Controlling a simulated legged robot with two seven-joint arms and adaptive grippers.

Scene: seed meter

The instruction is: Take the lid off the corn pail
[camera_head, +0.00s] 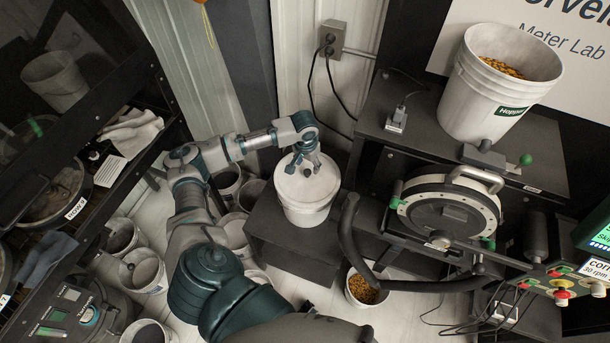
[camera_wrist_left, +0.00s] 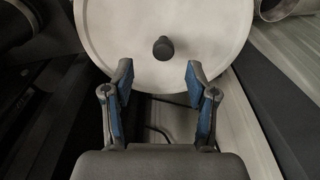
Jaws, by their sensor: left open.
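The corn pail (camera_head: 306,212) is white and stands upright on a low dark block. Its white lid (camera_head: 318,186) is on top, with a small dark knob (camera_head: 307,172) in the middle. In the left wrist view the lid (camera_wrist_left: 120,30) fills the upper middle, and the knob (camera_wrist_left: 163,48) stands between and just beyond the fingertips. My left gripper (camera_head: 305,162) is above the lid at the knob. It is open, its blue-padded fingers (camera_wrist_left: 160,82) apart with nothing between them. My right gripper is not in view.
A hopper bucket of corn (camera_head: 503,80) stands at upper right above the round seed meter (camera_head: 445,212). A small corn bucket (camera_head: 364,288) sits on the floor. Several pails crowd the floor at left. A black curved tube (camera_head: 347,235) runs close by.

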